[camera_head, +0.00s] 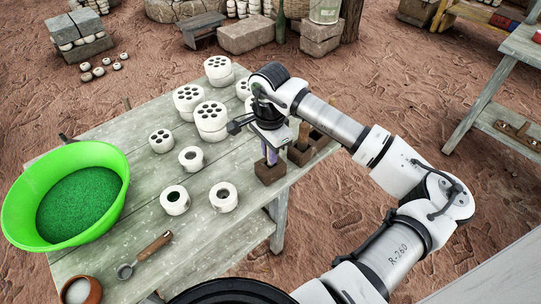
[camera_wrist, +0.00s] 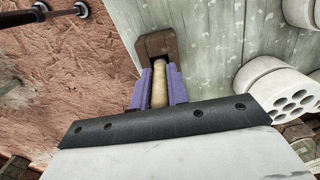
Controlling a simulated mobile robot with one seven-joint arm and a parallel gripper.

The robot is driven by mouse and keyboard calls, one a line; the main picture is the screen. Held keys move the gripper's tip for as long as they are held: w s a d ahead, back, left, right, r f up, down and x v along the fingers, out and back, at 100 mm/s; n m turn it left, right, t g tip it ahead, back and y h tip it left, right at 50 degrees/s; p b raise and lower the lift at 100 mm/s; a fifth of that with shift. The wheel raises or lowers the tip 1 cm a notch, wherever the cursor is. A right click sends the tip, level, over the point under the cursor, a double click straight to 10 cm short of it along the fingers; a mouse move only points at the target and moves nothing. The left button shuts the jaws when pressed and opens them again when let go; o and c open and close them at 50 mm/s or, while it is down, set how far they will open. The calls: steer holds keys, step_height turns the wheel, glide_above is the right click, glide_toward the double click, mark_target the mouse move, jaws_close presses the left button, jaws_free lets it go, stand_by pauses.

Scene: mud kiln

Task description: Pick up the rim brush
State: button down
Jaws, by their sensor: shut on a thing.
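My gripper (camera_head: 269,154) points down at the right edge of the grey-green wooden table (camera_head: 217,250). In the wrist view, its purple fingers (camera_wrist: 159,88) are shut on a tan, rounded wooden handle, which I take to be the rim brush (camera_wrist: 159,86). A brown wooden block with a hollow (camera_wrist: 155,44) lies just beyond the fingertips; the same block (camera_head: 268,174) shows under the gripper in the head view. The brush's lower end is hidden, and I cannot tell whether it is still inside the block.
More brown blocks (camera_head: 300,155) stand close to my gripper's right, one with an upright handle (camera_head: 304,133). White pots with holes (camera_head: 211,119) and small cups (camera_head: 175,201) stand to the left. A green basin (camera_head: 118,161) and a ladle (camera_head: 145,255) lie farther left.

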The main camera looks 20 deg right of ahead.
step_height(320, 180, up, 20)
steer(key=b, duration=0.2)
stand_by(0.6)
